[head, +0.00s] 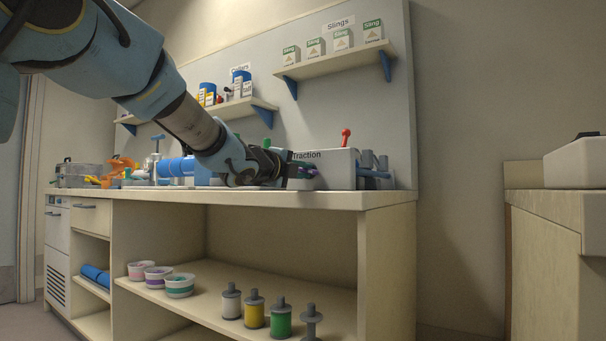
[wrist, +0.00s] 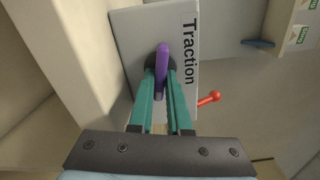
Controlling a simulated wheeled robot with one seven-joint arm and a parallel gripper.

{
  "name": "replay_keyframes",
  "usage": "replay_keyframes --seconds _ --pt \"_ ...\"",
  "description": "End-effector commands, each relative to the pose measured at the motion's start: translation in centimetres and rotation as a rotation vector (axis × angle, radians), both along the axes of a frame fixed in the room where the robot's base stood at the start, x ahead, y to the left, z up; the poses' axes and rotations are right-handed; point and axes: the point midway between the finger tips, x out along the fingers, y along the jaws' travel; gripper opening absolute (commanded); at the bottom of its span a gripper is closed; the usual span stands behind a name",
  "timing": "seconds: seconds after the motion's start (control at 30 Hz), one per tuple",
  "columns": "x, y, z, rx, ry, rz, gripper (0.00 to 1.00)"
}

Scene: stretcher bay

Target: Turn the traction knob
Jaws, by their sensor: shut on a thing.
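The traction unit is a grey box labelled "Traction" (head: 334,164) on the counter, and it fills the upper middle of the wrist view (wrist: 140,40). A purple knob (wrist: 162,62) stands on its face, with a dark round part behind it. My gripper (wrist: 162,75) is shut on the purple knob, with its teal fingers on either side of it. In the head view, my gripper (head: 285,170) reaches the front of the box, and the knob (head: 306,173) shows only a little past the fingers. A red-tipped lever (head: 346,137) sticks up from the box.
The counter (head: 330,200) holds a blue roll (head: 175,168), orange items and a metal box (head: 75,174) to the left. Shelves with sling boxes (head: 342,40) and collar containers (head: 242,83) hang above. Spools and bowls stand on the lower shelf (head: 205,300).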

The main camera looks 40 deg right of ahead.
Motion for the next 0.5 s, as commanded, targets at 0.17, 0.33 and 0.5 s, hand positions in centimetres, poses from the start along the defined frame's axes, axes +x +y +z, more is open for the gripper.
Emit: replay_keyframes --seconds 0.17,0.33,0.5 --pt "0.01 -0.01 -0.12 0.002 0.0 0.0 0.0" --pt "0.01 -0.01 -0.11 0.002 0.0 0.0 0.22" --pt "0.0 -0.01 -0.07 0.001 0.0 0.0 0.41"
